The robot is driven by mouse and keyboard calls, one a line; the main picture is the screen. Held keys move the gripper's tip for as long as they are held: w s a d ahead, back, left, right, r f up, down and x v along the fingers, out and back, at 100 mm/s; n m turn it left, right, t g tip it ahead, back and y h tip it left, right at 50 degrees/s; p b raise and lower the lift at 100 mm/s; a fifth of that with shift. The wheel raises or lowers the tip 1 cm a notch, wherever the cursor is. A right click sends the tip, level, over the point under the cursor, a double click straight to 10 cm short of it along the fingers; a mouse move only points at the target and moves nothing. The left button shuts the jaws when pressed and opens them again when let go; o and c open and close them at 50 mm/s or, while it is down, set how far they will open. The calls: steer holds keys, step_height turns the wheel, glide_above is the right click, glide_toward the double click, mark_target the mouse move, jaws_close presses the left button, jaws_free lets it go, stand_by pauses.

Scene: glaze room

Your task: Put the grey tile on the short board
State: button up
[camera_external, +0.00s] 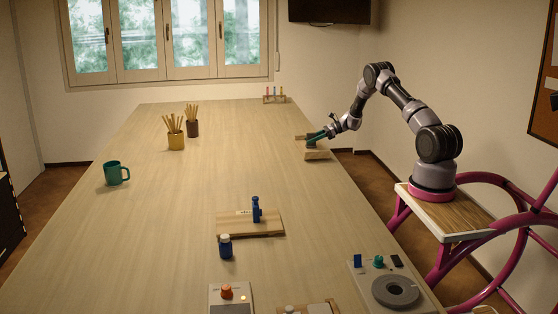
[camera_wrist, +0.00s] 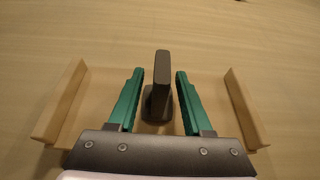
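My gripper (camera_wrist: 160,85) has green fingers, spread open on either side of a dark grey upright piece (camera_wrist: 161,75) with a rounded foot. Gaps show between the piece and both fingers. This piece may be the grey tile. It stands in a shallow wooden holder (camera_wrist: 247,105) with raised ends. In the external view my gripper (camera_external: 318,136) is at the table's far right edge, over the same holder (camera_external: 317,155). A wooden board (camera_external: 235,232) with a blue piece on it lies at the near middle; it may be the short board.
A blue jar (camera_external: 225,247) stands just before the board. Near the front are a panel with an orange knob (camera_external: 227,291) and a device with a grey ring (camera_external: 395,291). A green mug (camera_external: 112,174) and a yellow stick pot (camera_external: 176,141) stand left. The table's middle is clear.

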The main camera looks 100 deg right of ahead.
steer(key=shift+r, duration=0.1)
steer(key=shift+s+r, duration=0.1)
steer(key=shift+s, duration=0.2)
steer(key=v, duration=1.1)
steer(key=shift+s, duration=0.15)
